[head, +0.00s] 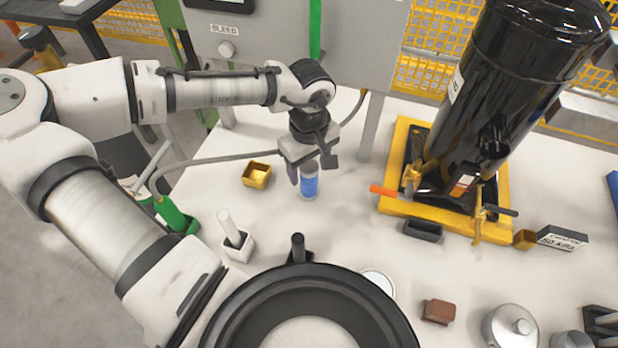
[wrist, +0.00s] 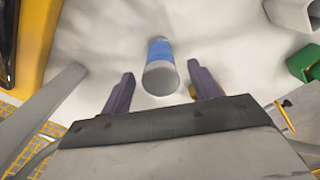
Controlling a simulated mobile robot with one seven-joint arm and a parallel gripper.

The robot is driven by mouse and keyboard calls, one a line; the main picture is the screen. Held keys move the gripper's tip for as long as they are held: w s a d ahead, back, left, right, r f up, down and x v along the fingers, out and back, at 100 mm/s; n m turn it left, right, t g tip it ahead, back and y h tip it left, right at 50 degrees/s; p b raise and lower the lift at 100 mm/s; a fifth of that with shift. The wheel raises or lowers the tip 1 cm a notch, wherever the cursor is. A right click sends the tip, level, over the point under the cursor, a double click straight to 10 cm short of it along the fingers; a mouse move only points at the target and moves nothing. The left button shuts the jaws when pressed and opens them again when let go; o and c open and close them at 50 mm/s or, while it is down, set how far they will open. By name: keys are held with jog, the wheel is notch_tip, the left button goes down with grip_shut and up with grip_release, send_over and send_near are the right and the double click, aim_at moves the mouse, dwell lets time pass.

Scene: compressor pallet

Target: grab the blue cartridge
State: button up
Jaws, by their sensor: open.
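The blue cartridge (head: 309,183) stands upright on the white table, a cylinder with a blue band and pale grey ends. My gripper (head: 313,176) is right at it from behind in the head view, and partly hides its top. In the wrist view the cartridge (wrist: 161,65) lies ahead of and between the two purple-grey fingers of my gripper (wrist: 160,90). The fingers are apart, with a gap on each side of the cartridge's near end. I cannot tell how deep the cartridge sits between them.
A yellow bin (head: 257,175) stands left of the cartridge. A black compressor (head: 500,100) on a yellow pallet (head: 393,160) is to the right, with an orange-handled valve (head: 384,191). A white holder (head: 237,245) is front left. The table just in front of the cartridge is clear.

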jog(key=shift+s+f, duration=0.1)
jog(key=shift+f, duration=1.85)
jog(key=c, duration=1.1)
jog(key=shift+c, duration=0.2)
jog(key=shift+r, duration=0.2)
